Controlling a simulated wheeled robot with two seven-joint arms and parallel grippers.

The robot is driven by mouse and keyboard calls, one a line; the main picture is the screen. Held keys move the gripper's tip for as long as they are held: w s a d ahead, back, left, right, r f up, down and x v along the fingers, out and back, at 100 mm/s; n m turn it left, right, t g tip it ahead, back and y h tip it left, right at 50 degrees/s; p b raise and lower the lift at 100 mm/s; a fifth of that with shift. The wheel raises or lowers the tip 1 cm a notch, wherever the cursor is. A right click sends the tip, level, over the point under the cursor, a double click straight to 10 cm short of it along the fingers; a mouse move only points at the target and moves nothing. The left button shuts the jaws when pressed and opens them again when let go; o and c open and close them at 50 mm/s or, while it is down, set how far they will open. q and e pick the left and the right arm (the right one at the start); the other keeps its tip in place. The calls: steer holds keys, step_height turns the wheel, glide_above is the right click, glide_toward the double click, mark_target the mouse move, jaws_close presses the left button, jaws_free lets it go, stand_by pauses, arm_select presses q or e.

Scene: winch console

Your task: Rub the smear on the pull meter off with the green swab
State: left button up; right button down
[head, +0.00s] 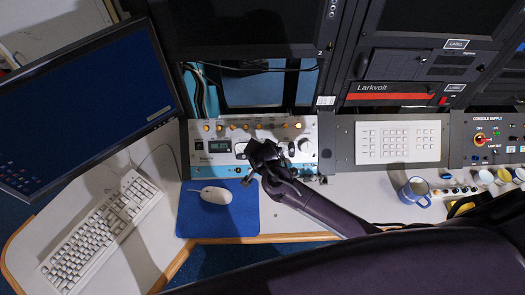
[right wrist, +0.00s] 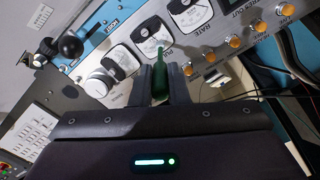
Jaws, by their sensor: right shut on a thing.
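The green swab (right wrist: 160,82) is upright between the fingers of my right gripper (right wrist: 160,88), which is shut on it. In the right wrist view its thin tip overlaps the lower edge of the pull meter (right wrist: 149,33), a white dial in a dark frame; I cannot tell whether it touches. I cannot make out a smear on the dial. In the head view my right gripper (head: 262,152) is in front of the console panel (head: 218,158) and hides the middle dials. My left gripper is not in view.
Other dials flank the pull meter, one on the left (right wrist: 121,61) and one on the right (right wrist: 188,12). A white knob (right wrist: 100,86), a black ball lever (right wrist: 70,45) and orange buttons (right wrist: 234,42) are close by. A mouse (head: 216,195), keyboard (head: 100,232) and mug (head: 415,192) stand on the desk.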

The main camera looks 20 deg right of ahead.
steer(key=shift+s+d, duration=0.1)
steer(key=shift+d, duration=0.3)
steer(key=shift+s+d, duration=0.1)
steer(key=shift+d, duration=0.45)
steer(key=shift+s+d, duration=0.15)
steer(key=shift+d, duration=0.15)
stand_by(0.3)
